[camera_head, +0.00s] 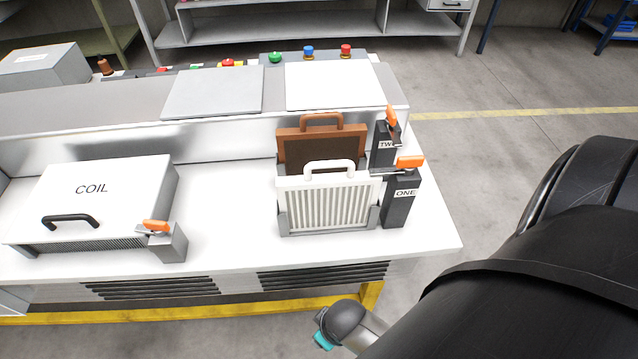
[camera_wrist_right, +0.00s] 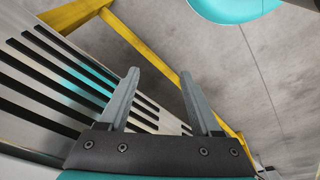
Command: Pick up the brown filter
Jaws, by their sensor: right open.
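The brown filter (camera_head: 291,149) stands upright at the right end of the white bench, with a brown loop handle on top. A white filter (camera_head: 328,205) with a white handle stands in a grey holder in front of it and hides its lower part. In the head view my right arm comes in from the right, below the bench's front edge; its fingers are not seen there. In the right wrist view my right gripper (camera_wrist_right: 157,95) is open and empty, its fingers near the slotted front panel (camera_wrist_right: 70,75) of the bench. My left gripper is not in view.
Black blocks marked ONE (camera_head: 398,202) and TWO (camera_head: 383,157), with orange-handled latches, stand right of the filters. A COIL cover (camera_head: 98,193) lies at left with its own latch. A yellow frame rail (camera_head: 180,309) runs below. Bare bench separates cover and filters.

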